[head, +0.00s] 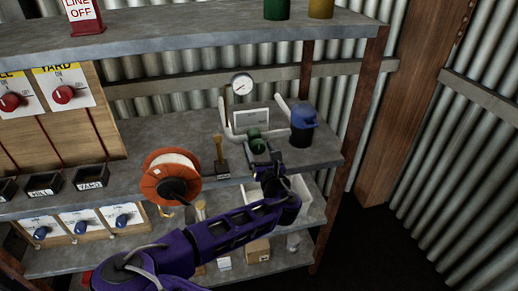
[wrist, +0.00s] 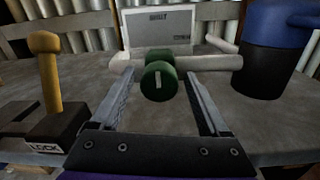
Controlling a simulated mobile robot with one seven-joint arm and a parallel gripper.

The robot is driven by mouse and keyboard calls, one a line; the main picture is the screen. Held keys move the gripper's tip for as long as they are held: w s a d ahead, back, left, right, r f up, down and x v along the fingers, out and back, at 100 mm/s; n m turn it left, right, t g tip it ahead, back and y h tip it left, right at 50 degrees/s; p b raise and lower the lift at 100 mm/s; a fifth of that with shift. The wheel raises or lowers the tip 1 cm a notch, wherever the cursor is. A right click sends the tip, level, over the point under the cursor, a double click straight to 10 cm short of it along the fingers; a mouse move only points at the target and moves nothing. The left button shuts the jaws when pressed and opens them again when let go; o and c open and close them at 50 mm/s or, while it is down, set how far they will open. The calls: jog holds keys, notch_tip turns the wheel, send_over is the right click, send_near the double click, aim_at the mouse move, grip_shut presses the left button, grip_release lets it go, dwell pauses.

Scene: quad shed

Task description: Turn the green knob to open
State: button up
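The green knob (wrist: 158,81) is a round cap with a pale upright bar on its face. It sits on a white pipe (wrist: 212,62) in front of a small sign plate (wrist: 160,29). In the head view the green knob (head: 256,141) is on the middle shelf, below a round gauge (head: 242,84). My gripper (wrist: 158,92) is open, with one finger on each side of the knob and a visible gap to each. In the head view my gripper (head: 264,168) is at the shelf's front edge, just before the knob.
A black jar with a blue lid (head: 302,126) stands right of the knob. A yellow-handled lever on a block marked LOCK (wrist: 45,85) stands to the left, beside an orange cable reel (head: 170,177). An upper shelf (head: 190,30) hangs above.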

grip_shut()
jog(key=shift+m, duration=0.3)
jog(key=m, duration=0.3)
jog(key=shift+m+p, duration=0.3)
jog(key=shift+p, duration=0.05)
jog(key=m, duration=0.4)
jog(key=shift+m, duration=0.4)
jog(key=m, duration=0.4)
jog(key=shift+f+m, duration=0.1)
jog(key=shift+m, duration=0.2)
jog(key=shift+m+h+b, duration=0.3)
jog(key=shift+m+b, duration=0.25)
jog(key=shift+m, duration=1.75)
